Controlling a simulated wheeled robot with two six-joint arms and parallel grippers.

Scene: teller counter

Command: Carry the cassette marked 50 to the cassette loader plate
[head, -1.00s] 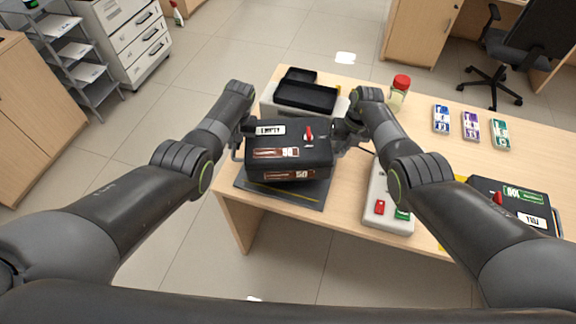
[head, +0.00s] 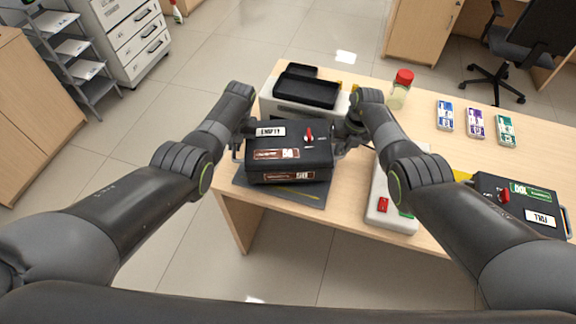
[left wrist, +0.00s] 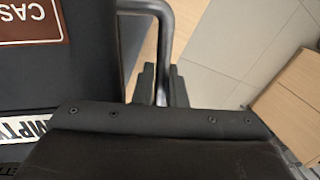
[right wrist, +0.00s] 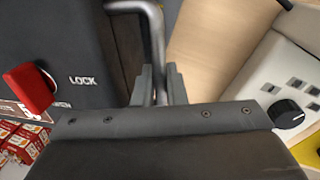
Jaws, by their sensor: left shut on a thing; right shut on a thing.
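The cassette marked 50 (head: 290,161) is a black box with brown 50 labels, a white EMPTY label and a red knob. It is level over the dark grey loader plate (head: 309,196), whose front and side edges show around it. I cannot tell whether it touches the plate. My left gripper (head: 239,147) is shut on its left side handle; the left wrist view shows the fingers (left wrist: 160,86) around the metal bar. My right gripper (head: 344,145) is shut on its right handle, with the fingers (right wrist: 157,86) on the bar beside the LOCK marking.
Behind the cassette stands a pale machine with a black tray (head: 306,91). A pale button box (head: 391,212) and another black cassette with a green label (head: 520,204) are on the right.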

